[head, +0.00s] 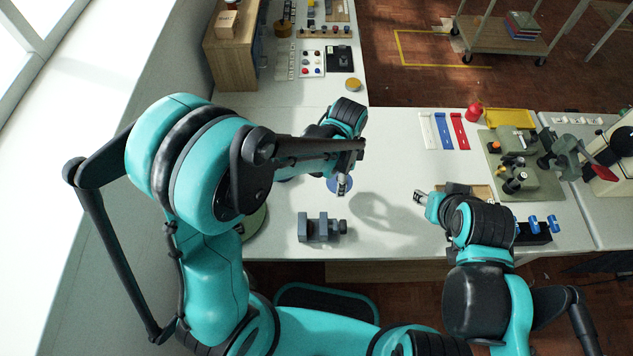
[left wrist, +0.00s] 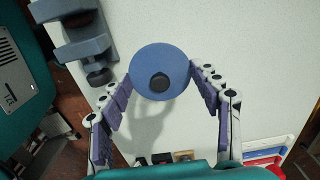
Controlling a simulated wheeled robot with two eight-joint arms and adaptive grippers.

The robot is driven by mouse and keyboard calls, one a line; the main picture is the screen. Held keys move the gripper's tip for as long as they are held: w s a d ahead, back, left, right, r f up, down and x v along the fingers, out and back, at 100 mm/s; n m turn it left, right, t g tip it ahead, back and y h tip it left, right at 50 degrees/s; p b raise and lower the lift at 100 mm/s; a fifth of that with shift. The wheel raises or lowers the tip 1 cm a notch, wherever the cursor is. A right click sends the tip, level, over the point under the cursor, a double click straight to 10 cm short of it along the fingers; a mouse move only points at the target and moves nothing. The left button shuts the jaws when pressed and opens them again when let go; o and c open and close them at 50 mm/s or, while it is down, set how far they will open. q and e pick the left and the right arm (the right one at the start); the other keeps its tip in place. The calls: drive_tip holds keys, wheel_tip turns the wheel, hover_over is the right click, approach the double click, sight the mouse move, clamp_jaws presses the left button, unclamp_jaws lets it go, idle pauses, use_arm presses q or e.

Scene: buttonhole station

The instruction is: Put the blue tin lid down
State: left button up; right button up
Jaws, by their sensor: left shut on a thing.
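The blue tin lid (head: 333,187) is a round disc, partly hidden by my left gripper (head: 343,186) in the head view.
A grey vise (head: 318,228) stands near the front edge, close to the lid; it also shows in the left wrist view (left wrist: 85,42). A wooden tray (head: 478,190) and a green fixture board (head: 535,183) are at right. Bare table lies between the vise and my right gripper.

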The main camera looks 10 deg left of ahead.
use_arm(q)
drive_tip(key=b, duration=0.2)
hover_over(317, 187)
wheel_tip(317, 187, down, 4)
drive_tip(key=shift+w+f, duration=0.1)
drive_tip(key=shift+f, duration=0.05)
wheel_tip(317, 187, down, 4)
drive_tip(key=shift+f+b, duration=0.1)
drive_tip(key=shift+b, duration=0.6)
drive_tip(key=o, duration=0.8)
